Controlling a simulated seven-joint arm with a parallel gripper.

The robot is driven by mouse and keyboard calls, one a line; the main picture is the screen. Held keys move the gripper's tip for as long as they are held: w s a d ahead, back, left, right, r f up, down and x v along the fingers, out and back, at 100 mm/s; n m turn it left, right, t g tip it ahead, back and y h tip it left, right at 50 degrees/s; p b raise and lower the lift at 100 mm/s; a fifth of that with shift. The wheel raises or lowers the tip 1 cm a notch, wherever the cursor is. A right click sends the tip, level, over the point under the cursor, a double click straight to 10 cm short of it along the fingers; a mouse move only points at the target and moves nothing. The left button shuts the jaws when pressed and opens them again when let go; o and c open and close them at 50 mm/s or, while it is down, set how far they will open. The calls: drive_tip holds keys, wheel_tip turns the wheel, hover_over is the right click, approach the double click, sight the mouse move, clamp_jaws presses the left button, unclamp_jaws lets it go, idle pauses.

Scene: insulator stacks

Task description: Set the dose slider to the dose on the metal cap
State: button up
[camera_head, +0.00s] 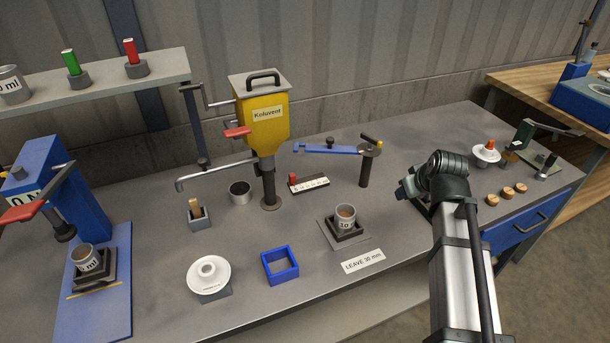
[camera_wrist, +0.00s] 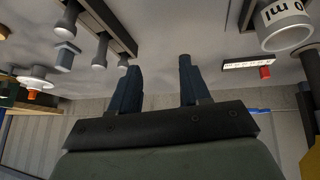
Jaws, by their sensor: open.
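The dose slider, a dark strip with a white marked scale (camera_head: 310,184), lies on the grey bench with its red knob (camera_head: 292,178) at the left end. In the upside-down wrist view the scale (camera_wrist: 248,64) is at upper right with the red knob (camera_wrist: 265,72) near its right end. A metal cap (camera_head: 345,222) with a partly readable label beginning "10" sits in a black holder; it also shows in the wrist view (camera_wrist: 285,25), where "0 ml" is readable. My gripper (camera_wrist: 157,85) is open and empty, apart from both; in the head view it is right of them, its fingers mostly hidden.
A yellow hopper (camera_head: 264,112) on a post stands left of the slider. A blue arm (camera_head: 330,149) on a post is behind it. A blue frame (camera_head: 280,265) and white insulator (camera_head: 208,275) stand in front. Another labelled metal cap (camera_head: 85,258) is on the blue press.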

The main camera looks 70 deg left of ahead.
drive_tip(key=s+a+r+n+y, duration=0.1)
drive_tip(key=s+a+r, duration=0.1)
drive_tip(key=s+a, duration=0.8)
drive_tip(key=g+y, duration=0.2)
approach(292, 175)
drive_tip(key=x, duration=1)
drive_tip(key=shift+a, duration=0.1)
clamp_jaws()
